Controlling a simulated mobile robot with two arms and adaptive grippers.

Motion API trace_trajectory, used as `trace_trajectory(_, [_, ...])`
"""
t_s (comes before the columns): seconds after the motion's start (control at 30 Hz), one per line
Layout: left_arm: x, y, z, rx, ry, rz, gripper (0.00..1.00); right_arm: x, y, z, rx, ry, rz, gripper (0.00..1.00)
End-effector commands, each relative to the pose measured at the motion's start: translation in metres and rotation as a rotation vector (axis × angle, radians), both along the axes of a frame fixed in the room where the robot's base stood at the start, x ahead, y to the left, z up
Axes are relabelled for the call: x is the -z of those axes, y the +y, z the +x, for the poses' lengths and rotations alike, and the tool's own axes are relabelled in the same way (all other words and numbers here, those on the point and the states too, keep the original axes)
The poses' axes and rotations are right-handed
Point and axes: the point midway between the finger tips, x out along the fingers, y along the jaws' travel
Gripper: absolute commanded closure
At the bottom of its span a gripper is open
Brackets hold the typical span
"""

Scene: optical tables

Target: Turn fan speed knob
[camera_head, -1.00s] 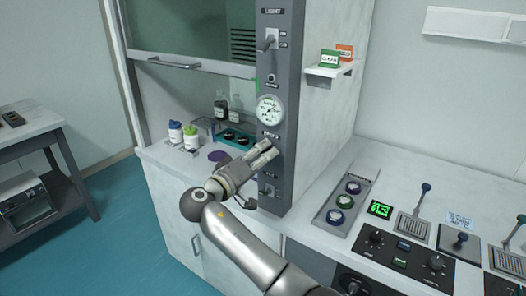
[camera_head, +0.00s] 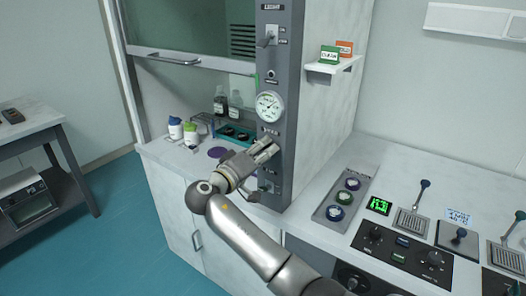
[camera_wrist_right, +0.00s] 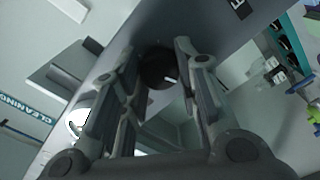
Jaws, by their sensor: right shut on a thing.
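The fan speed knob (camera_wrist_right: 158,70) is a round black knob with a white pointer mark, set on the grey control column (camera_head: 283,62) of the fume cupboard. My right gripper (camera_head: 268,150) reaches the column just below the round gauge (camera_head: 269,106). In the right wrist view its two fingers stand on either side of the knob, and it is shut on the knob. In the head view the fingers hide the knob. My left gripper is not in view.
A light switch (camera_head: 268,37) sits above the gauge, and another switch (camera_head: 267,187) below my gripper. A purple disc (camera_head: 217,152) and white bottles (camera_head: 175,127) are left of it. Control panels fill the right-hand bench. A small shelf (camera_head: 330,67) juts from the cupboard's side.

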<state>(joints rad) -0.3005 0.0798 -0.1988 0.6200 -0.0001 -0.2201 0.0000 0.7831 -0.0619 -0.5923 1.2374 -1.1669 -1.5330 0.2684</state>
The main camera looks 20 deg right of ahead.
Motion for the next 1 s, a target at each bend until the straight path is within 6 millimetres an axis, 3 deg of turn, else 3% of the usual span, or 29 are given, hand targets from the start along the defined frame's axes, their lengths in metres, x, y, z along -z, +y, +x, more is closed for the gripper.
trace_trajectory(0.37, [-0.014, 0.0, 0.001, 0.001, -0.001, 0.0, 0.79, -0.001, 0.001, 0.0, -0.001, 0.147, -0.109, 0.94])
trace_trajectory(1.0, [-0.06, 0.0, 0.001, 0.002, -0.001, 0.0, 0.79, 0.0, 0.001, 0.0, -0.002, 0.618, -0.477, 0.94])
